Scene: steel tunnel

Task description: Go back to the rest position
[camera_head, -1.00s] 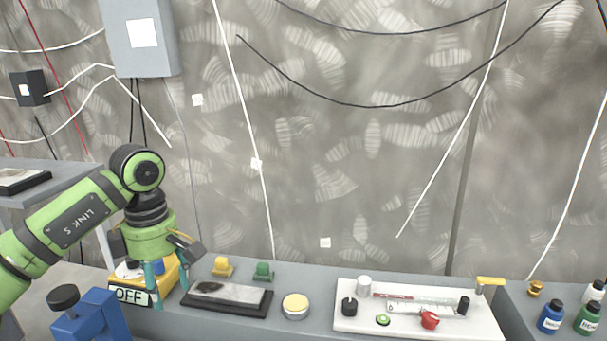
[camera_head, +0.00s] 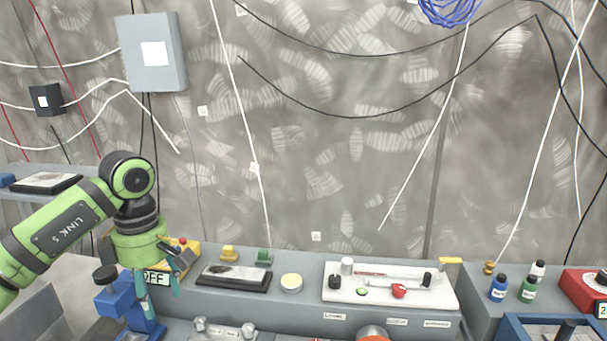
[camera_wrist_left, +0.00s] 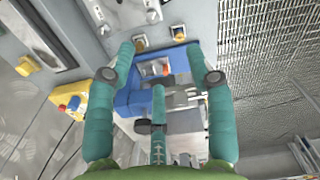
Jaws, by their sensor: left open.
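My left arm comes in from the left in the head view. Its gripper (camera_head: 158,288) points down in front of the bench, near a blue device with a black knob (camera_head: 107,275). In the left wrist view the teal fingers of the gripper (camera_wrist_left: 164,75) stand wide apart with nothing between their tips. The blue device (camera_wrist_left: 135,100) lies below and beyond the fingers there. Whether the fingers touch it, I cannot tell. My right gripper is in neither view.
Bottles (camera_head: 498,288) and a red device (camera_head: 583,290) stand at right. Cables hang on the wall.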

